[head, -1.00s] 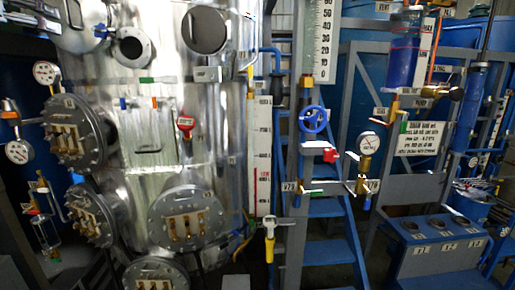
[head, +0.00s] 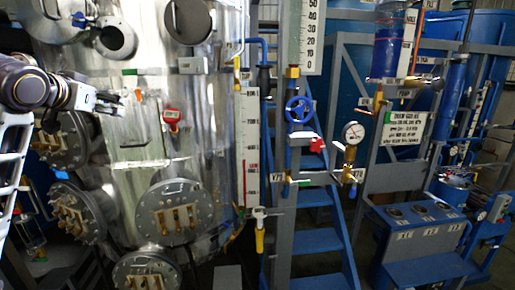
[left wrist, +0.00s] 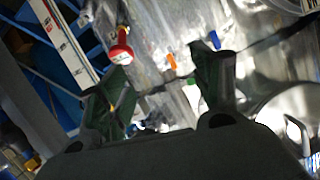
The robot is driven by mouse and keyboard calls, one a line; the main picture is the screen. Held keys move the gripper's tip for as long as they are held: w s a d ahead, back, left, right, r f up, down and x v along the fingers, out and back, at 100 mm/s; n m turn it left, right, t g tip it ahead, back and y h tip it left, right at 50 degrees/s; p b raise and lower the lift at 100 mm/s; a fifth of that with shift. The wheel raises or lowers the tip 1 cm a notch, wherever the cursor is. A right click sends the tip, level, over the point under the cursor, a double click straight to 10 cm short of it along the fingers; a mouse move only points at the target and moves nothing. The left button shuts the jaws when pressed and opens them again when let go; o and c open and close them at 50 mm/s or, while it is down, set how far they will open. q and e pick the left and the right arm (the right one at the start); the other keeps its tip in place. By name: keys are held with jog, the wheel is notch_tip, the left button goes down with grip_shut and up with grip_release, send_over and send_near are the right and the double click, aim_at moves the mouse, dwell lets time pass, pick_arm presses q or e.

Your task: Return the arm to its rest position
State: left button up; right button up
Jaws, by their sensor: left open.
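My left gripper (head: 122,103) comes in from the left in the head view, in front of the shiny steel vessel (head: 210,130). In the left wrist view its two fingers (left wrist: 152,90) are spread apart with nothing between them. A red-handled valve (head: 171,116) on the vessel is just right of the gripper. It also shows in the left wrist view (left wrist: 120,50), beyond the left finger. Small orange (left wrist: 170,61) and blue (left wrist: 214,40) handles show beyond the fingers. My right gripper is in neither view.
A blue handwheel (head: 299,110) and pressure gauge (head: 353,132) sit on pipework at the centre. A yellow-handled valve (head: 260,236) hangs lower down. Flanged ports (head: 167,212) jut from the vessel. Blue steps (head: 315,241) and a control console (head: 420,240) stand at the right.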

pick_arm(q)
jog(key=s+d+f+m+g+h, duration=0.1)
jog(key=d+f+g, duration=0.35)
jog(key=f, duration=1.35)
jog(key=s+d+f+m+g, duration=0.1)
jog(key=d+f, duration=0.6)
jog(key=f, duration=1.1)
jog(key=s+d+f+n+g, duration=0.1)
jog(key=s+d+f+g, duration=0.2)
jog(key=s+f, duration=0.95)
jog(key=s+d+f+g, duration=0.2)
jog(key=s+d+f, duration=0.1)
jog(key=s+f, duration=1)
jog(key=s+f+g+b, duration=0.1)
jog(key=s+f, duration=0.1)
jog(key=f, duration=1.5)
jog(key=s+f+g+b, duration=0.1)
jog(key=s+f, duration=0.1)
jog(key=f, duration=1.6)
jog(key=s+a+f+b, duration=0.1)
jog(key=s+a+f, duration=0.1)
jog(key=s+f, duration=0.8)
jog(key=s+a+f+b, duration=0.1)
jog(key=s+a+f, duration=0.1)
jog(key=s+f, duration=0.9)
jog(key=shift+s+a+f+g, duration=0.15)
jog(key=shift+s+a+g, duration=0.05)
jog(key=shift+s+g, duration=0.3)
